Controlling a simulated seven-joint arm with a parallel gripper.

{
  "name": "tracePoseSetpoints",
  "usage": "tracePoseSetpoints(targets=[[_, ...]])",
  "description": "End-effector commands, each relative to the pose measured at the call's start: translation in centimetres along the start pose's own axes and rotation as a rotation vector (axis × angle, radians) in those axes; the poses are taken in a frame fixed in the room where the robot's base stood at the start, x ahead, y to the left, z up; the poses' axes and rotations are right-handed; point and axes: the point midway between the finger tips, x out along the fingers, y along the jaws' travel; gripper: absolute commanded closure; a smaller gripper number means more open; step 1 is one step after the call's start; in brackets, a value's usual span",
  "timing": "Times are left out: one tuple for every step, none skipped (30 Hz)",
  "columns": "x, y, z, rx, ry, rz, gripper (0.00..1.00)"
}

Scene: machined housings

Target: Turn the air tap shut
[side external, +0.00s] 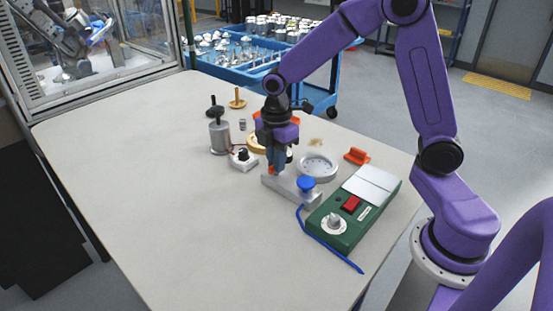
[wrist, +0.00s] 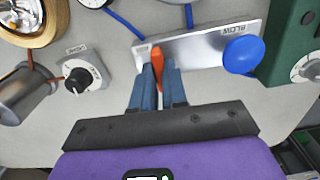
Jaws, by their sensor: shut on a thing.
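The air tap's orange lever (wrist: 157,58) stands at the left end of a pale metal block (wrist: 200,48) in the wrist view. The lever points roughly across the block's length. The block carries a blue round knob (wrist: 243,54) beside a label reading BLOW. In the side view the block (side external: 284,189) and blue knob (side external: 306,183) sit on the table. My gripper (wrist: 158,75) has its blue fingers shut on the orange lever, one on each side. In the side view my gripper (side external: 274,167) points down at the block's far left end and mostly hides the lever.
A green box (side external: 340,222) with a dial stands right of the block. A round grey dish (side external: 317,167) and an orange piece (side external: 357,156) lie behind it. A white box with a black knob (wrist: 78,80) and a metal cylinder (side external: 219,137) stand left. The front-left table is clear.

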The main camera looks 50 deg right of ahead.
Motion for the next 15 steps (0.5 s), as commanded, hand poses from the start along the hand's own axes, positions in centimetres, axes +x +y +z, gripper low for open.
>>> tracePoseSetpoints(targets=[[-0.05,-0.04,-0.02,0.012,0.0,-0.001,1.0],[-0.05,-0.04,-0.01,0.021,0.0,-0.001,1.0],[-0.06,-0.03,-0.01,0.035,0.0,-0.001,1.0],[-0.07,-0.03,-0.01,0.049,0.0,-0.001,1.0],[-0.08,-0.02,-0.03,0.062,0.0,-0.001,1.0],[-0.09,-0.02,-0.03,0.085,0.0,0.0,1.0],[-0.1,-0.01,-0.01,0.104,0.0,0.0,1.0],[-0.09,-0.02,-0.03,0.124,0.0,-0.001,1.0],[-0.08,-0.03,-0.02,0.153,-0.001,-0.001,1.0],[-0.08,-0.03,-0.01,0.177,-0.001,-0.001,1.0],[-0.09,-0.03,-0.05,0.202,0.0,-0.001,1.0],[-0.1,0.0,-0.02,0.238,0.0,0.0,1.0],[-0.1,-0.02,-0.05,0.265,0.0,0.0,1.0],[-0.1,-0.01,-0.04,0.292,0.0,0.0,1.0],[-0.11,-0.01,-0.04,0.331,0.0,0.0,1.0]])
